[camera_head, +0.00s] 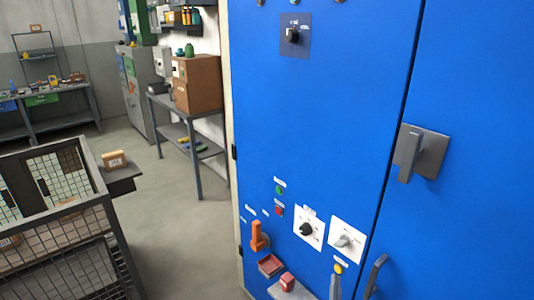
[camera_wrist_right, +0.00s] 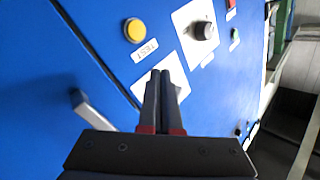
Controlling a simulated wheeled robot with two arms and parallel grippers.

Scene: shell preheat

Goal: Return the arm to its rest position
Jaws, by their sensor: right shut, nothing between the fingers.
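My right gripper (camera_wrist_right: 165,75) shows in the right wrist view, its dark fingers shut together with nothing between them. Its fingertips point at the blue cabinet (camera_wrist_right: 60,75) and overlap a white switch plate. I cannot tell the gap between fingertips and plate. A black knob (camera_wrist_right: 203,31) and a yellow button (camera_wrist_right: 134,30) labelled TEST lie just beyond the fingers. In the head view the cabinet (camera_head: 320,120) carries the black knob (camera_head: 306,229), a silver-grey knob (camera_head: 347,241) and the yellow button (camera_head: 338,269). My left gripper is not in view.
A grey door handle (camera_head: 420,152) sticks out at right. A wire cage cart (camera_head: 65,225) stands at left. Floor (camera_head: 180,230) between cart and cabinet is clear.

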